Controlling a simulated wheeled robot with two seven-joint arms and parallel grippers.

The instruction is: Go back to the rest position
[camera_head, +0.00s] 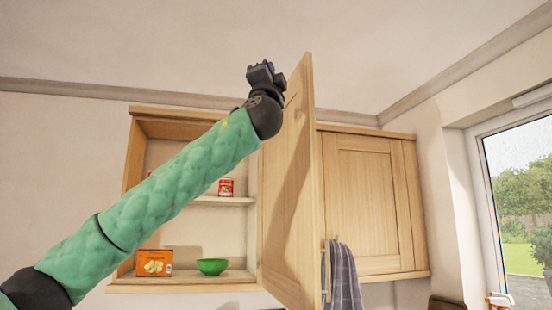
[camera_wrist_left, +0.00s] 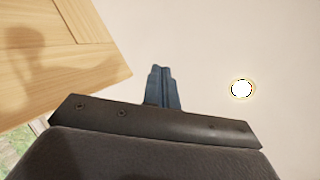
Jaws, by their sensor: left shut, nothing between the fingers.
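My left arm reaches up from the lower left in the head view, in green padding. My left gripper (camera_head: 262,70) is black and points up, near the top of the open wooden cabinet door (camera_head: 290,190). It is shut and empty. In the left wrist view its closed fingers (camera_wrist_left: 162,88) point up toward the plain ceiling, with a wooden door (camera_wrist_left: 60,50) at the upper left. I cannot tell whether the arm touches the door. My right gripper is in neither view.
The open cabinet (camera_head: 225,285) holds an orange box (camera_head: 154,263), a green bowl (camera_head: 212,267) and a red can (camera_head: 226,187). A closed cabinet door (camera_head: 368,205) is to the right, with a grey towel (camera_head: 343,275) hanging in front. A window (camera_head: 520,190) is at far right.

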